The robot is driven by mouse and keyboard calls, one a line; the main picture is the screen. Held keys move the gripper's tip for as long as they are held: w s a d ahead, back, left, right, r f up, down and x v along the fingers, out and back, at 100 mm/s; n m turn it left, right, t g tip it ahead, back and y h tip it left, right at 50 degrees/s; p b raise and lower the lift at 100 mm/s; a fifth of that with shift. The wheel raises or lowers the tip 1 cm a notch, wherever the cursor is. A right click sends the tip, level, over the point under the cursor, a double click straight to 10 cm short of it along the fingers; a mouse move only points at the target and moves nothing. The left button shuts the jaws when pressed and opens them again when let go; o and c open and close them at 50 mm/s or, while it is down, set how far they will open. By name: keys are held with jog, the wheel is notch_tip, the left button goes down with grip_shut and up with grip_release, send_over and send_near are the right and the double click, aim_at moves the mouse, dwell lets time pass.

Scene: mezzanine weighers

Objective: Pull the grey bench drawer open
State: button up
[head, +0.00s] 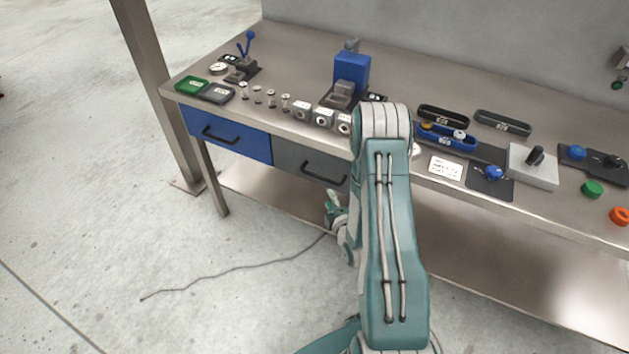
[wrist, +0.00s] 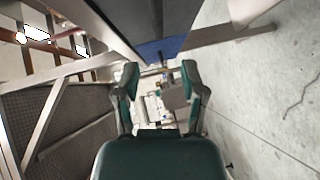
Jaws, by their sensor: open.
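The grey bench drawer (head: 290,158) sits under the bench top, just right of the blue drawer, and looks closed. Its black bar handle (head: 323,175) is on its front. My gripper (head: 333,208) is below and in front of the drawer, near the handle but apart from it in the head view. My arm hides the drawer's right part. In the wrist view my gripper (wrist: 163,85) is open, with nothing between its fingers. A dark grey surface and a blue one show above the fingers there.
The blue drawer (head: 229,135) with its own handle is at the left. The bench top (head: 300,65) carries a blue press (head: 351,72), a green tray (head: 191,85) and several small parts. A bench leg (head: 211,180) stands at left. The floor in front is clear except for a thin dark line.

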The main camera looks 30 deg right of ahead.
aim_at(322, 179)
jog(key=w, duration=0.3)
jog(key=w+d+f, duration=0.1)
jog(key=w, duration=0.6)
jog(key=shift+w+d+f, duration=0.15)
jog(key=shift+d+f, duration=0.1)
jog(key=shift+d, duration=0.4)
jog(key=c, duration=0.5)
grip_shut()
jog(key=shift+a, duration=0.15)
